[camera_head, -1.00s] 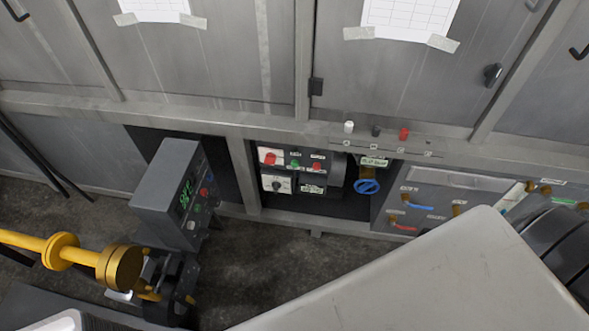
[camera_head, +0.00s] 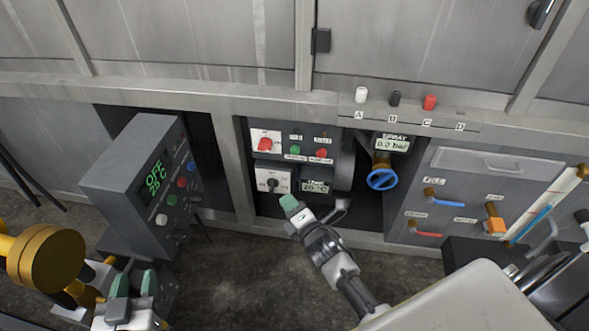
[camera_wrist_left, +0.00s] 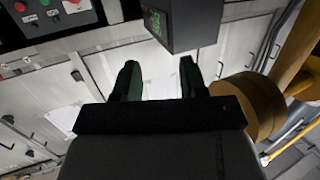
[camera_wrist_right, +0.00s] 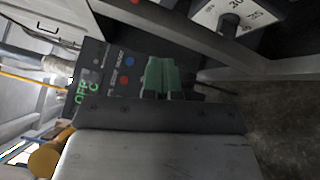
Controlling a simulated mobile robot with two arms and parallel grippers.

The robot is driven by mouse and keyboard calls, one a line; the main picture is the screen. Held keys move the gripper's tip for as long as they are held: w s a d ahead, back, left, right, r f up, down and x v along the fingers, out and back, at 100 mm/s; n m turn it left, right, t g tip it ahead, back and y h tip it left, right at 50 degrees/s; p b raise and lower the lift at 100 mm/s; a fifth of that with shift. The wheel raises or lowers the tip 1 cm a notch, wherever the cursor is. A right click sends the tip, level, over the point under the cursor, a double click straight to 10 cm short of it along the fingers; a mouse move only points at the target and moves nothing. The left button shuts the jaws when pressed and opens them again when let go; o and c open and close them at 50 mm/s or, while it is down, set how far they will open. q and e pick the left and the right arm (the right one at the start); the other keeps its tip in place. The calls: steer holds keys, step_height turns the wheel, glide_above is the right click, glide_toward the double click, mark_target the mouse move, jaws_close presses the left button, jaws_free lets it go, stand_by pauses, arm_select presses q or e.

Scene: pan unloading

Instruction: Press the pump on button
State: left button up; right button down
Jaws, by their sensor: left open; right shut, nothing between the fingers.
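A control panel (camera_head: 281,140) sits in the recess below the cabinets. It carries a green button (camera_head: 295,150) and a red button (camera_head: 321,153) side by side, plus a larger red knob (camera_head: 265,144) on a white plate. The small labels are too blurred to read, so I cannot tell which button is pump on. My right gripper (camera_head: 290,205) is shut and empty, just below and in front of the panel, apart from the buttons. My left gripper (camera_head: 134,284) is open and empty at the lower left, below the grey control box.
The grey control box (camera_head: 140,165) with a green "OFF" display stands left of the panel. A blue valve wheel (camera_head: 383,179) is right of it. White, black and red (camera_head: 430,102) knobs line the ledge above. A yellow cylindrical part (camera_head: 46,262) is at lower left.

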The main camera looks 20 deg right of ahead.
mark_target(295, 150)
arm_select(q)
step_height(295, 150, up, 6)
steer(key=s+t+b, duration=0.2)
steer(key=shift+a+h, duration=0.15)
steer(key=shift+h, duration=0.25)
arm_select(e)
steer(key=r+n+t, duration=0.1)
steer(key=r, duration=0.1)
steer(key=w+r+n+t, duration=0.1)
steer(key=r+n, duration=0.1)
steer(key=shift+w+r+y, duration=0.1)
steer(key=shift+w+y, duration=0.1)
steer(key=shift+y, duration=0.2)
arm_select(q)
steer(key=s+r+t+h+b, duration=0.3)
steer(key=s+r+t, duration=0.1)
steer(key=r+t, duration=0.4)
steer(key=shift+s+d+t, duration=0.15)
steer(key=shift+d+t, duration=0.05)
steer(key=shift+t, duration=0.1)
arm_select(e)
steer(key=w+d, duration=0.5)
steer(key=w, duration=0.2)
steer(key=shift+w, duration=0.15)
